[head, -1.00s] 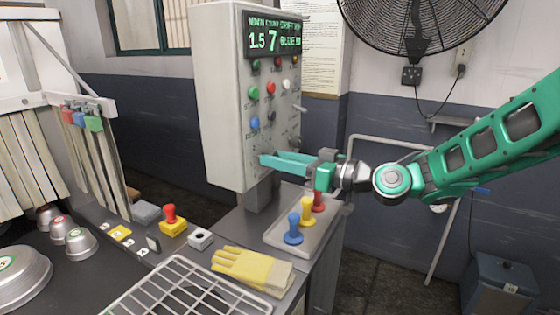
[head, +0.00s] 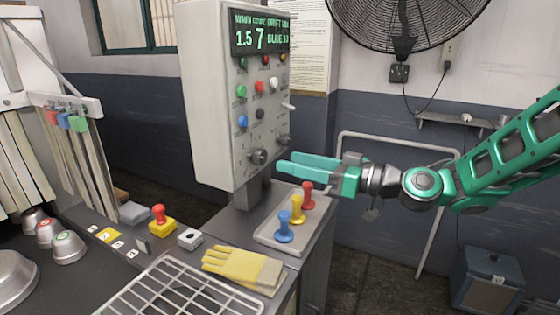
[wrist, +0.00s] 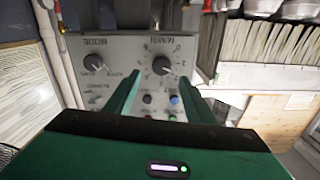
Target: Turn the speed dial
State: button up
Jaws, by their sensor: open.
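A grey control panel (head: 215,95) stands upright at the centre of the head view. Low on its face are two dark dials: a left one (head: 258,156) ringed by scale marks, and a right one (head: 283,141). In the wrist view, turned over, the scaled dial (wrist: 162,66) appears between my fingers and the other dial (wrist: 94,62) to the left of them. My gripper (head: 285,162) is open and empty, just right of and below the scaled dial. It appears apart from it.
Coloured buttons (head: 241,91) sit above the dials, under a green-lit display (head: 260,33). A tray (head: 264,238) with red, yellow and blue knobbed pieces lies below my gripper. Yellow gloves (head: 235,265) and a wire rack (head: 150,295) lie in front.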

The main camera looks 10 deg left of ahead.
jog(key=v, duration=0.3)
jog(key=shift+d, duration=0.15)
jog(key=s+d+f+m+g+h, duration=0.1)
jog(key=s+d+f+m+h, duration=0.2)
jog(key=d+f+h, duration=0.6)
jog(key=s+d+f+m+h, duration=0.3)
jog(key=d+f, duration=0.3)
jog(key=d, duration=0.7)
jog(key=s+d+m+g+h, duration=0.4)
jog(key=s+d+m, duration=0.9)
jog(key=s+d, duration=0.7)
jog(key=s+g, duration=0.1)
jog(key=s, duration=0.2)
jog(key=shift+f+h, duration=0.3)
jog(key=shift+h, duration=0.1)
